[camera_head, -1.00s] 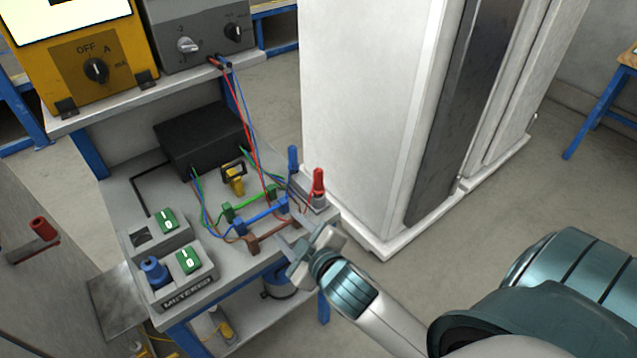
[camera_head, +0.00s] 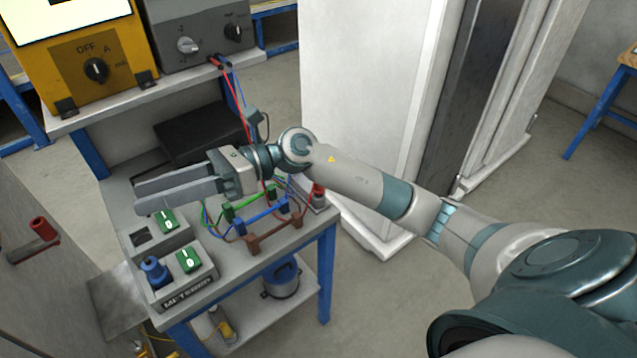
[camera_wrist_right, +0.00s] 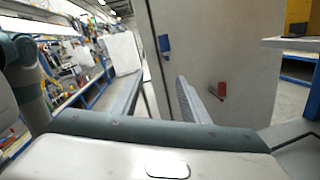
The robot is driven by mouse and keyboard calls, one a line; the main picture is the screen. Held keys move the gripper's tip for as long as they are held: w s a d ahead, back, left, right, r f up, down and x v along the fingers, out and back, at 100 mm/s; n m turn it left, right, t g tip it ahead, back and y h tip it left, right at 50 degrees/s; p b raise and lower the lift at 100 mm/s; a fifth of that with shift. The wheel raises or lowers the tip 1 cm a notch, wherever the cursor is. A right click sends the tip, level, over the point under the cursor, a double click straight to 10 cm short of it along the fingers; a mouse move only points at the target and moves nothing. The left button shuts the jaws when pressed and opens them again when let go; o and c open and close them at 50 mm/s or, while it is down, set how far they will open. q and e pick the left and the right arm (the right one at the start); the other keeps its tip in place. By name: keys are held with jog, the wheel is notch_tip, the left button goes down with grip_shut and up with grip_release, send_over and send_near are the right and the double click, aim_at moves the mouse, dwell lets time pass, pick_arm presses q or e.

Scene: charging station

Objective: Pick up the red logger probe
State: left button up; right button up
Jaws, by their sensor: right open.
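A second red piece (camera_head: 43,229) sticks out from the panel at the far left, and a red piece on a panel also shows in the wrist view (camera_wrist_right: 221,89). The frames do not settle which is the logger probe. My right gripper (camera_head: 142,197) is open and empty, its fingers pointing left above the bench, over the green-switch boxes. My left gripper is not in view.
The bench (camera_head: 292,245) carries a black box (camera_head: 200,132), a METERED box (camera_head: 187,290) with a blue plug (camera_head: 154,270), and green, blue and brown bridges. Meters stand on the shelf behind. A tall white cabinet (camera_head: 345,110) stands at right. The floor between is free.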

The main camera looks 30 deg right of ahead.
aim_at(319, 189)
jog(key=w+d+f+n+g+h, duration=0.1)
jog(key=w+d+f+n+h, duration=0.15)
jog(key=d+f+h, duration=0.35)
jog(key=w+d+f+n+g+h, duration=0.1)
jog(key=w+d+f+n+h, duration=0.15)
jog(key=d+n+h, duration=0.35)
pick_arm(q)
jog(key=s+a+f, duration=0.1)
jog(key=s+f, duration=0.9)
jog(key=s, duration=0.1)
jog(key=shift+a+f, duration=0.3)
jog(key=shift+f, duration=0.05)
pick_arm(e)
jog(key=w+d+r+m+h, duration=0.1)
jog(key=d+h, duration=0.2)
jog(key=d, duration=0.7)
jog(key=d+r+m+h, duration=0.1)
jog(key=d+h, duration=0.2)
jog(key=d, duration=0.8)
jog(key=shift+w+d+r+t+h, duration=0.2)
jog(key=shift+w+r+t+h, duration=0.1)
jog(key=shift+w+r+h, duration=0.1)
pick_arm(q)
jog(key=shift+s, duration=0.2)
pick_arm(e)
jog(key=shift+s+m, duration=0.1)
jog(key=shift+m, duration=0.25)
